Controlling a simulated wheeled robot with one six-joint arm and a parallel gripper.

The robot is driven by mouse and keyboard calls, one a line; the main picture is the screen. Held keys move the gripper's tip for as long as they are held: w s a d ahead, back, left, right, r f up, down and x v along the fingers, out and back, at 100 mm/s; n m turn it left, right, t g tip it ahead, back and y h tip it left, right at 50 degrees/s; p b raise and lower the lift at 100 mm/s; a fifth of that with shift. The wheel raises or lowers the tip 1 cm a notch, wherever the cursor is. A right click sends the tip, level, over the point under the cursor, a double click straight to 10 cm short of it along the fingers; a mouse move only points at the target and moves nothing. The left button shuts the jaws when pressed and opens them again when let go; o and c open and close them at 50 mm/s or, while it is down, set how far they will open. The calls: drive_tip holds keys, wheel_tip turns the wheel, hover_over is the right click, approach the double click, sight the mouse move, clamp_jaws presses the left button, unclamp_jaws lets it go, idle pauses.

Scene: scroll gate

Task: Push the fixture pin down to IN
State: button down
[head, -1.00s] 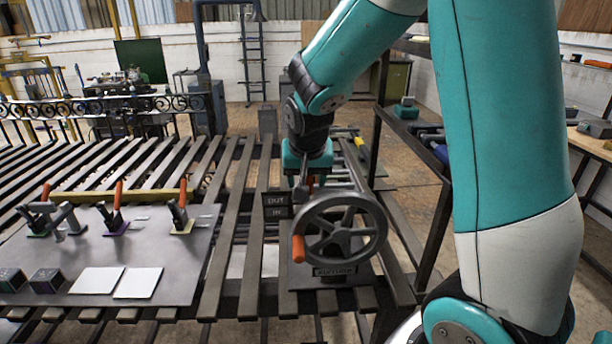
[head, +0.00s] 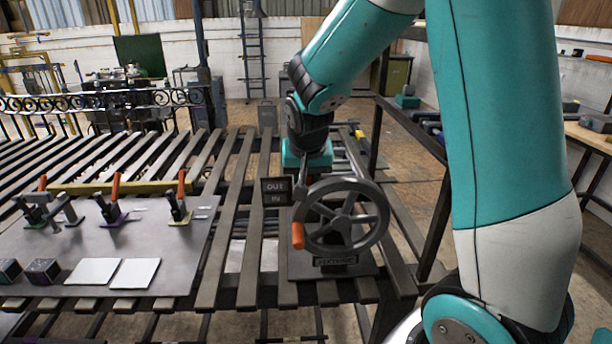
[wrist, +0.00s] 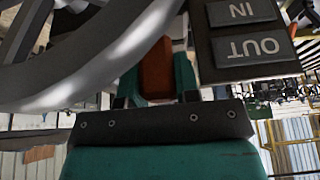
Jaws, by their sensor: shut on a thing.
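The black label plate (head: 276,191) reads OUT above IN and stands just left of the handwheel (head: 340,217). My gripper (head: 305,172) points down behind the wheel's upper rim, close to the plate. In the wrist view my gripper (wrist: 157,80) has its two teal fingers closed on an orange-red grip (wrist: 157,68), which looks like the fixture pin's. The label plate (wrist: 245,30) appears upside down beside it there. The wheel rim crosses in front in the head view, so the pin and its exact height against the labels are hidden.
The grey wheel has an orange handle (head: 298,236) at its left. A grey board (head: 185,265) on the left of the slatted table holds several red-handled clamps, white cards (head: 135,273) and dark blocks. A dark shelf frame (head: 440,195) stands at the right.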

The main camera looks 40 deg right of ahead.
drive_tip(key=shift+s+f, duration=0.1)
drive_tip(key=shift+f, duration=0.1)
drive_tip(key=c, duration=0.8)
unclamp_jaws()
drive_tip(key=shift+c, duration=0.2)
drive_tip(key=shift+r, duration=0.1)
drive_tip(key=b+v, duration=0.1)
drive_tip(key=v, duration=1.6)
drive_tip(key=shift+r+b, duration=0.2)
drive_tip(key=shift+b, duration=0.1)
drive_tip(key=shift+f, duration=0.1)
